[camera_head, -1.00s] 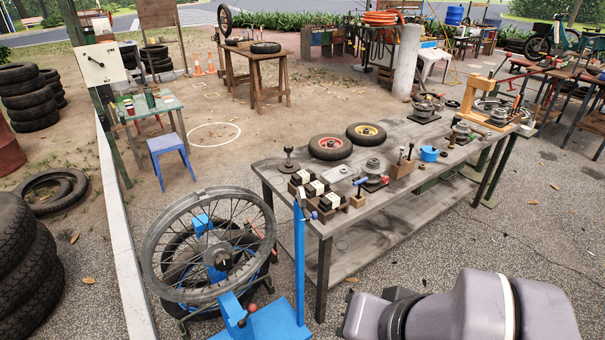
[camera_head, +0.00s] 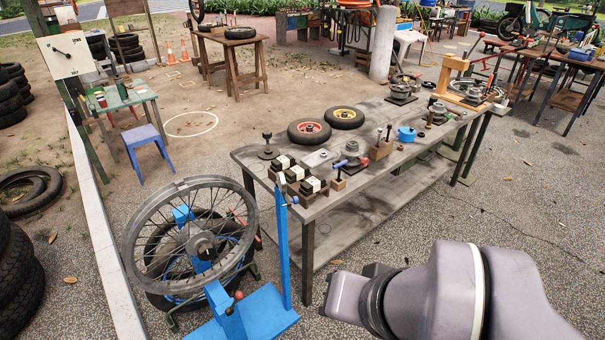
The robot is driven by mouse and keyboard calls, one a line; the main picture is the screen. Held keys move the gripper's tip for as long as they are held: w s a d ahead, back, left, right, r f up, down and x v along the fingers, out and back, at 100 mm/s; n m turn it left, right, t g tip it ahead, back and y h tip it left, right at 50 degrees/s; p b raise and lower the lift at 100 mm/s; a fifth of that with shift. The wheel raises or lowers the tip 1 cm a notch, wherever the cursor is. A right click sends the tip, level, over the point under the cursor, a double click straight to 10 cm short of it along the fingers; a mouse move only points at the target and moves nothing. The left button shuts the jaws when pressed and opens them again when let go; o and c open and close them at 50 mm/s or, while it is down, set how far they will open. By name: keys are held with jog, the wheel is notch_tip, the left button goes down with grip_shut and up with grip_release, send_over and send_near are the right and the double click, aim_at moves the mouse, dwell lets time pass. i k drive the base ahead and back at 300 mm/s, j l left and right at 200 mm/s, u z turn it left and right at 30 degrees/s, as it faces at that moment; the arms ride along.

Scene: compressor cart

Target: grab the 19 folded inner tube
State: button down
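Three black folded inner tubes with white paper bands sit side by side in dark holders at the near left of the grey workbench (camera_head: 350,215). They are a rear one (camera_head: 283,162), a middle one (camera_head: 296,173) and a front one (camera_head: 312,186). Any numbers on the bands are too small to read, so I cannot tell which is 19. My arm's grey links fill the lower right, apart from the tubes in the picture. My gripper is not in view.
A spoked wheel (camera_head: 150,227) on a blue stand (camera_head: 262,312) stands left of the bench, its blue post rising close by the tubes. Two small tyred wheels (camera_head: 309,131) (camera_head: 344,117), a wooden block (camera_head: 381,149) and a blue cup (camera_head: 406,134) share the bench. Gravel in front is open.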

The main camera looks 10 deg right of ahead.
aim_at(313, 184)
jog(key=i+z, duration=0.1)
jog(key=i, duration=0.8)
jog(key=i+j+z, duration=0.1)
jog(key=i, duration=0.75)
